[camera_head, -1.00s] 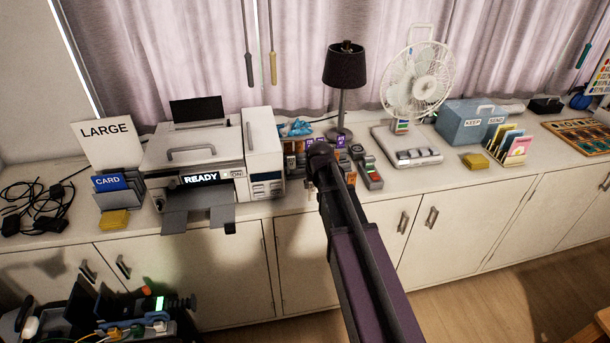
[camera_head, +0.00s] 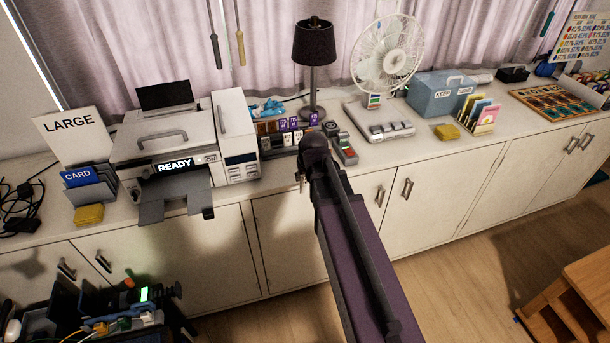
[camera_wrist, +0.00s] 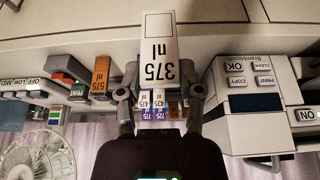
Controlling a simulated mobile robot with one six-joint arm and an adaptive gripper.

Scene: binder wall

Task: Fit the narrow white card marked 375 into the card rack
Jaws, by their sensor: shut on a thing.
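The narrow white card marked 375 nl (camera_wrist: 158,42) stands between the two fingers of my gripper (camera_wrist: 160,92) in the wrist view, its print upside down. My gripper is shut on it. In the head view my arm hides most of the gripper and the card. The card rack (camera_head: 268,127) is on the counter left of the lamp, with purple and white cards in it. In the wrist view several smaller numbered cards (camera_wrist: 158,101) show just past the held card, partly covered by it. I cannot tell whether the held card touches the rack.
A printer (camera_head: 165,150) marked READY stands left of the rack, close to my gripper in the wrist view. A black lamp (camera_head: 314,45), a small grey device (camera_head: 345,150) and a white switch panel (camera_head: 372,122) stand on the right. A white fan (camera_head: 388,55) stands behind.

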